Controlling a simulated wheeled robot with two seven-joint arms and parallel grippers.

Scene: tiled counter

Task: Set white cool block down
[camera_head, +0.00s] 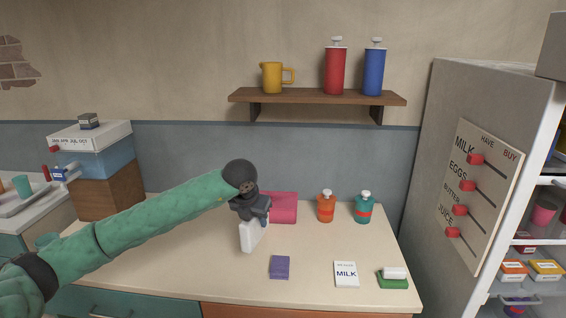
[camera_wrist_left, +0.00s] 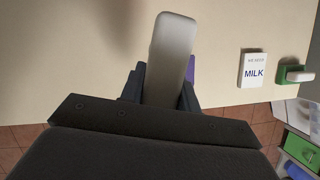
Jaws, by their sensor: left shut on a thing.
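The white cool block (camera_head: 254,235) is held upright in my left gripper (camera_head: 254,212), over the middle of the counter. Its lower end is close to the counter top; I cannot tell whether it touches. In the left wrist view the block (camera_wrist_left: 172,50) stands between the two dark fingers of my left gripper (camera_wrist_left: 160,85), which are shut on it. My right gripper does not show in either view.
A purple block (camera_head: 280,267), a milk card (camera_head: 346,273) and a white piece on a green sponge (camera_head: 393,283) lie on the counter (camera_head: 180,265). A pink box (camera_head: 284,207), an orange bottle (camera_head: 326,206) and a teal bottle (camera_head: 363,207) stand behind.

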